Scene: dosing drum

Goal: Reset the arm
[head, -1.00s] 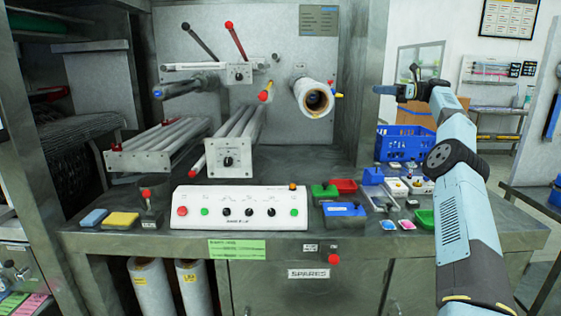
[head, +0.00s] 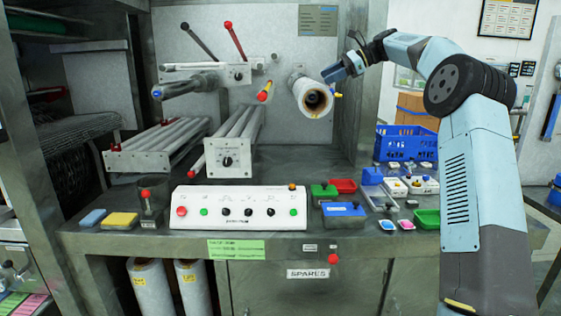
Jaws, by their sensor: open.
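My gripper (head: 337,72) is raised at the upper right of the machine, at the end of my bent arm. In the head view it appears just above and right of the white roll (head: 312,97) on its spindle. It is open and I see nothing in it. Its fingers are small and dark here, and I cannot tell how far they are from the roll in depth.
Below are the bench, a white control box (head: 239,208), small red (head: 344,186) and green (head: 426,219) trays and a blue box (head: 344,210). A blue crate (head: 405,143) stands behind at right. Two levers (head: 235,40) and rollers (head: 160,140) are at left.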

